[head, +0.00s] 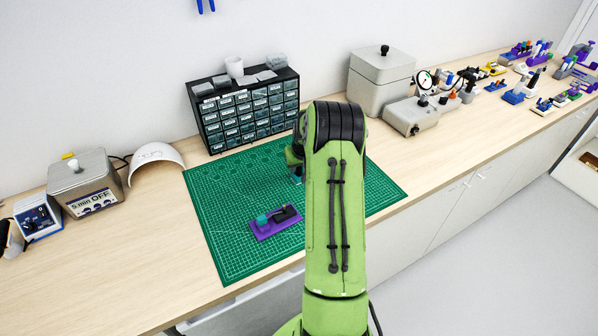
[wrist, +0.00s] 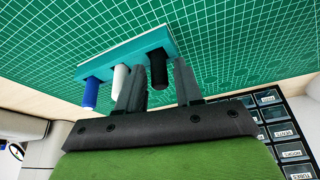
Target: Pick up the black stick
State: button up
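In the wrist view, a teal holder (wrist: 128,54) on the green mat carries three sticks in a row. They are a blue stick (wrist: 90,94), a white stick (wrist: 120,79) and a black stick (wrist: 158,70) at the right end. My gripper (wrist: 160,92) is open, with its fingers apart. The black stick shows between the two fingers, nearer the left one; I cannot tell whether either finger touches it. The left finger partly covers the white stick. In the head view, my arm hides most of the gripper and the sticks.
A purple block (head: 267,230) with teal and black parts lies on the green cutting mat (head: 228,257), left of my arm. A drawer cabinet (head: 205,123) stands behind the mat. A grey box (head: 377,88) and a dial gauge (head: 424,81) stand at the right.

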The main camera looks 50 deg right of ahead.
grip_shut()
jog(key=shift+r, duration=0.1)
notch_tip(320, 180, up, 10)
jog(key=shift+f+p, duration=0.1)
jog(key=shift+p, duration=0.2)
